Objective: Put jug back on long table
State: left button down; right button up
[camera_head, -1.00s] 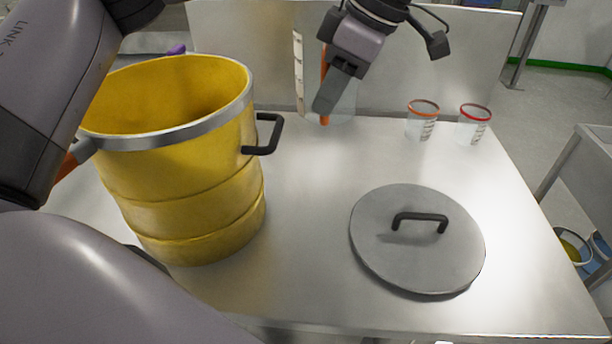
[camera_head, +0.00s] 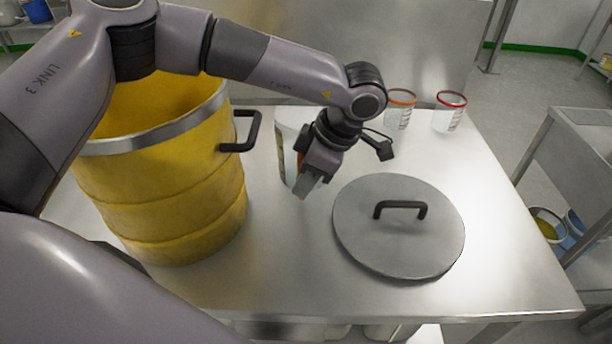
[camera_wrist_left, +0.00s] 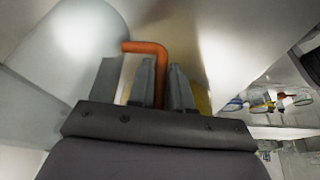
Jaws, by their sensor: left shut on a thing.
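The jug (camera_head: 284,140) is pale and see-through with an orange handle, just right of the yellow drum in the head view. My left gripper (camera_head: 304,188) reaches over from the left and is shut on the handle, partly hiding the jug. In the left wrist view the orange handle (camera_wrist_left: 150,48) stands between the fingers, with the pale jug wall (camera_wrist_left: 78,42) to its left. The jug looks near upright over the steel table (camera_head: 290,280); I cannot tell whether its base touches. My right gripper is not in view.
The open yellow drum (camera_head: 165,205) stands at left, its black side handle (camera_head: 243,133) close to the jug. A grey lid (camera_head: 400,235) lies flat at right. Two clear cups, orange-rimmed (camera_head: 400,110) and red-rimmed (camera_head: 449,112), stand at back right. Table between drum and lid is bare.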

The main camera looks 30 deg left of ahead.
pick_arm(q)
jog(key=c, duration=1)
grip_release()
jog(key=shift+f, duration=0.1)
jog(key=shift+c, duration=0.2)
jog(key=b+v, duration=0.1)
jog(key=v, duration=1.1)
